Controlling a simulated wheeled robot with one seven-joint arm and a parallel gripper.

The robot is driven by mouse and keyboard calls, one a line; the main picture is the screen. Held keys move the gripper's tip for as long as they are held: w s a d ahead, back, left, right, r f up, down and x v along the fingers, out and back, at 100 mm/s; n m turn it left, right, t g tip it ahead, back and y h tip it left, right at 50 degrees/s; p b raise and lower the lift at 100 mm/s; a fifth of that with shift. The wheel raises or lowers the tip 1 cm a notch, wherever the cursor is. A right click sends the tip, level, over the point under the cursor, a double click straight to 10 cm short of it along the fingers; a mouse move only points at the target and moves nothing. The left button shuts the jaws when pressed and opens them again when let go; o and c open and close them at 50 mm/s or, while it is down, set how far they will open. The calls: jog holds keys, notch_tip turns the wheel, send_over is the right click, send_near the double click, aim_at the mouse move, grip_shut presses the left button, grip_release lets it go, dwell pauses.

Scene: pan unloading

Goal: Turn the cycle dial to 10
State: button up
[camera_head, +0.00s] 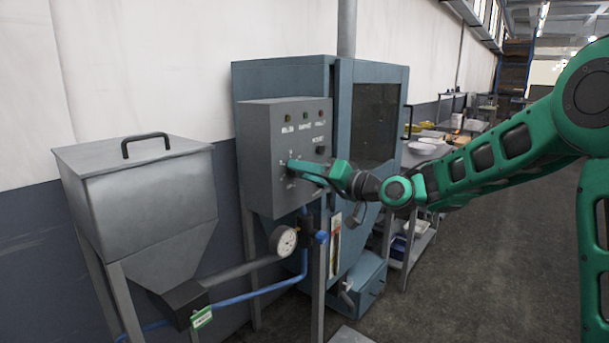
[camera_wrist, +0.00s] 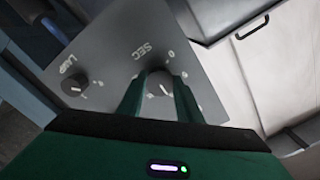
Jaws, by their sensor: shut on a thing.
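The cycle dial (camera_wrist: 158,84) is a dark round knob with a white pointer mark, under the letters SEC on a grey control box (camera_head: 258,170). In the wrist view my gripper (camera_wrist: 160,88) has one green finger on each side of the knob and is shut on it. The pointer mark slants toward the lower right of that picture. Most scale figures are hidden or too small to read. In the head view my gripper (camera_head: 293,167) reaches the front of the box from the right and hides the knob.
A second knob (camera_wrist: 74,85) marked LAMP sits left of the fingers in the wrist view. Several indicator lights (camera_head: 305,114) line the box's top. A blue-grey cabinet (camera_head: 345,78) stands behind it, a metal hopper (camera_head: 150,200) to the left, and a pressure gauge (camera_head: 284,240) below.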

jog(key=o, duration=1)
jog(key=shift+w+d, duration=0.1)
jog(key=shift+d, duration=0.1)
jog(key=shift+o, duration=0.2)
jog(key=shift+a, duration=0.1)
jog(key=v, duration=1)
jog(key=shift+s+d, duration=0.25)
jog(key=shift+d, duration=0.1)
jog(key=shift+f, duration=0.15)
